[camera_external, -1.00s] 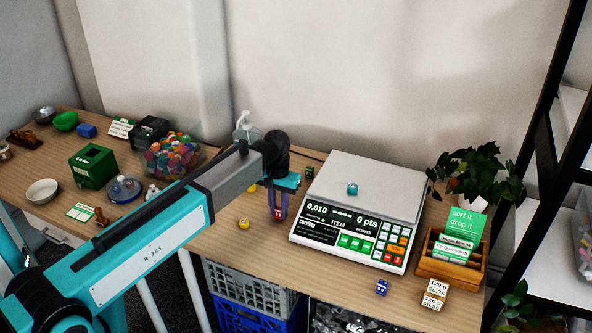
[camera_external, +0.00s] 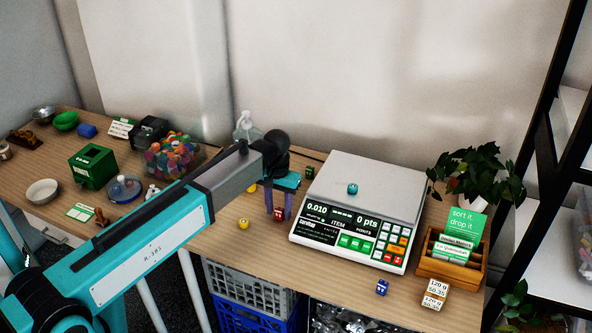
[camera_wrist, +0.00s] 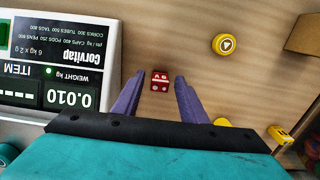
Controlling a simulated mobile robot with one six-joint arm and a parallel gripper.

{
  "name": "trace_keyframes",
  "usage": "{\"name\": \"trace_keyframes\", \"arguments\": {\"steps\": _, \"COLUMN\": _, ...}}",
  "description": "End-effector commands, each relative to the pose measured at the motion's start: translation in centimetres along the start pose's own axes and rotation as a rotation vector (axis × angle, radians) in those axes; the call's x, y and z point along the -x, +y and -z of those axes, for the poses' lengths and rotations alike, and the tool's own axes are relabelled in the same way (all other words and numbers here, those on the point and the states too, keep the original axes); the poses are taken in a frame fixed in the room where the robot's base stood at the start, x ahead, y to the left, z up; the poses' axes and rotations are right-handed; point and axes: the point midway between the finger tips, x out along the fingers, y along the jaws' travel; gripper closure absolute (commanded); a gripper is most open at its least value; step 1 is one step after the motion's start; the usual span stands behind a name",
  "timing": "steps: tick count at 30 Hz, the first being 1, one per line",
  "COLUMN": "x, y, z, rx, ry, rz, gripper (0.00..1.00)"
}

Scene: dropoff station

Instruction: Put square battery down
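A small red block with white marks (camera_external: 278,214), which I take to be the square battery, sits on the wooden table left of the scale. My gripper (camera_external: 278,213) is above it with its purple fingers spread on both sides. In the wrist view the red block (camera_wrist: 160,80) lies between and just past the fingertips (camera_wrist: 156,84), with clear gaps to both fingers. My gripper is open and holds nothing.
The scale (camera_external: 323,231) reads 0.010 and carries a small teal item (camera_external: 352,189). A yellow round item (camera_external: 243,223) lies left of my gripper. A blue block (camera_external: 382,287) lies near the front edge. A wooden card box (camera_external: 450,268) stands right.

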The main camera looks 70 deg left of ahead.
Motion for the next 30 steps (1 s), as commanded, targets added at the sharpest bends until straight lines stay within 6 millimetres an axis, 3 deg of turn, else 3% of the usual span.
{"name": "trace_keyframes", "arguments": {"steps": 8, "x": 2.3, "y": 0.0, "z": 0.1, "rx": 0.000, "ry": 0.002, "rz": 0.000, "gripper": 0.61}}
{"name": "trace_keyframes", "arguments": {"steps": 30, "x": 11.0, "y": 0.0, "z": 0.1, "rx": -0.001, "ry": 0.002, "rz": 0.000, "gripper": 0.61}}
